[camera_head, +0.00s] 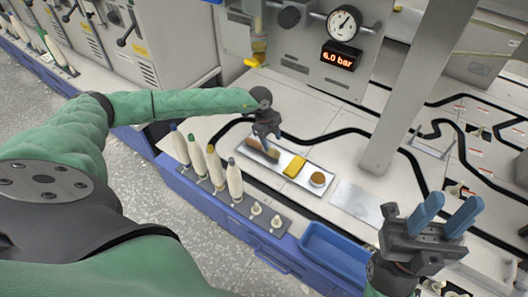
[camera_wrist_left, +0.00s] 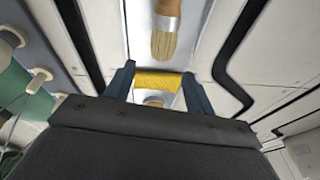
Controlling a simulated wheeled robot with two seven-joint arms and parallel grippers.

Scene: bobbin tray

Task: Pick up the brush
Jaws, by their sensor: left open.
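The brush lies at the left end of a pale metal tray (camera_head: 283,158) in the head view, where its brown part (camera_head: 257,150) is partly hidden by my left gripper (camera_head: 266,136). In the left wrist view the brush (camera_wrist_left: 164,40) shows at the top, with pale bristles, a metal band and a wooden handle running out of the frame. My left gripper (camera_wrist_left: 159,70) is open and above the tray. The brush is beyond its fingertips, not between them. My right gripper (camera_head: 453,200) is open and empty at the lower right, away from the tray.
A yellow block (camera_head: 294,166) and a round brown-topped item (camera_head: 318,179) share the tray. Several bobbins (camera_head: 213,165) stand upright on a grey rack to the left. A blue bin (camera_head: 334,252) is in front. A grey post (camera_head: 398,120) rises to the right.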

